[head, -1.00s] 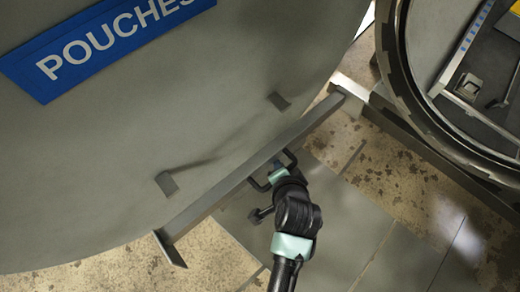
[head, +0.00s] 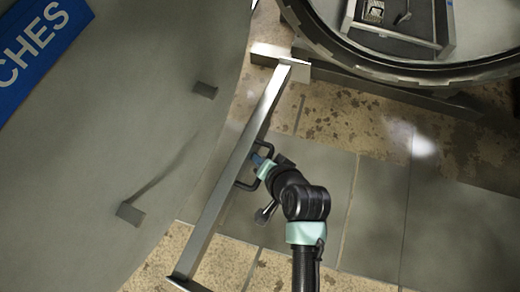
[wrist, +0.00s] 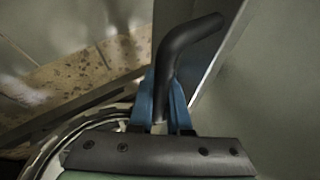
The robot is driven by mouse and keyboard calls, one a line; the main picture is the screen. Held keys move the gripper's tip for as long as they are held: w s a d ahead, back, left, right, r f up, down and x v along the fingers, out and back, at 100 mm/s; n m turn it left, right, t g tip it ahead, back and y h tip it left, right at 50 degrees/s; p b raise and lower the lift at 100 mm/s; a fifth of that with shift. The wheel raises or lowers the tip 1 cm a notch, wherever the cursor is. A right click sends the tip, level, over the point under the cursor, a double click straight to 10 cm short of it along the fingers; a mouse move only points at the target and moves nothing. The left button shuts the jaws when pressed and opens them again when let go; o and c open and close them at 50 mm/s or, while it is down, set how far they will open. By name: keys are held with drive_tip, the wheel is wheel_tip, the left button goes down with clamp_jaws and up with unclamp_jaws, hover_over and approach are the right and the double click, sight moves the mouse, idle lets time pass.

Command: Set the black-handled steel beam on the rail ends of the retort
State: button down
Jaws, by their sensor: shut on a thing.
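The steel beam (head: 228,185) hangs slanted in the head view, from near the vessel's foot down to the lower left. Its black handle (head: 239,184) sticks out from the right side. My gripper (head: 261,166) is shut on this handle and holds the beam off the floor. In the wrist view my blue fingers (wrist: 161,98) pinch the bent black handle (wrist: 180,48), with the beam (wrist: 213,65) beyond it. The retort's round mouth (head: 360,65) is at the upper right; metal rails (head: 397,36) show inside. The beam is outside the mouth, apart from the rails.
The big grey door (head: 90,130) with a blue sign (head: 35,48) fills the left, close to the beam. Two small brackets (head: 204,91) (head: 130,213) stick out from it. A steel base bar (head: 400,98) runs below the mouth. The tiled floor (head: 380,210) at right is clear.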

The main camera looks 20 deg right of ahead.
wheel_tip(320, 180, up, 9)
drive_tip(key=p, duration=0.9)
drive_tip(key=shift+w, duration=0.15)
drive_tip(key=shift+f, duration=0.1)
